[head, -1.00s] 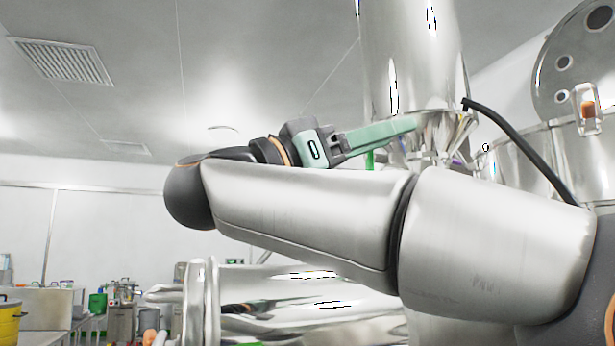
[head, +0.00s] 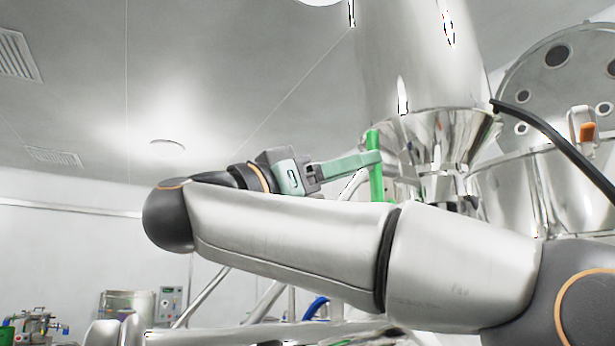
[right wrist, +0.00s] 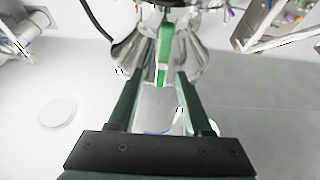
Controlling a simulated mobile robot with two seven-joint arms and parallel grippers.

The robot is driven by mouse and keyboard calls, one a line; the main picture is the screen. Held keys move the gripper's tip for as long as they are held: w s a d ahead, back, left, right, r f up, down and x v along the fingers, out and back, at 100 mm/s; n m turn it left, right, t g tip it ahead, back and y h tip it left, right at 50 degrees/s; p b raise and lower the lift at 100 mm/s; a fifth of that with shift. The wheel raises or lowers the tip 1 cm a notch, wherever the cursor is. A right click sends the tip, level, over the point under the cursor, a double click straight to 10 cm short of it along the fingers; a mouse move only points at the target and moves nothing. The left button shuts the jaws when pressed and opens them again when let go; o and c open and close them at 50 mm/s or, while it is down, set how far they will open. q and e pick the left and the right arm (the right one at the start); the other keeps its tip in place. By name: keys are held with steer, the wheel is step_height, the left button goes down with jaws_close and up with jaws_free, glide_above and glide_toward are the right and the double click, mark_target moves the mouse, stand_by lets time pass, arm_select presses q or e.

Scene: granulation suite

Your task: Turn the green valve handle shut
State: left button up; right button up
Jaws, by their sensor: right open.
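The green valve handle (head: 375,167) stands upright below the steel hopper cone in the head view. It also shows in the right wrist view (right wrist: 165,50), ahead and roughly midway between my fingers, with its near end level with the fingertips. My right gripper (head: 372,160) reaches in from the left with pale green fingers, whose tips overlap the handle in the head view. In the right wrist view the fingers (right wrist: 158,76) are apart, with nothing clamped. Whether the handle lies within the jaws in depth is hard to tell. My left gripper is out of sight.
A polished steel vessel (head: 430,60) with a conical bottom rises above the handle. A black hose (head: 555,145) curves down at the right, near a round steel lid (head: 560,85). My right forearm hides what lies below the handle. Equipment (head: 35,325) stands far off at lower left.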

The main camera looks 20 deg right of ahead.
mark_target(383, 169)
steer(key=shift+p+x, duration=0.45)
steer(key=shift+x, duration=0.85)
steer(key=shift+w, duration=0.1)
steer(key=shift+c, duration=0.3)
jaws_close()
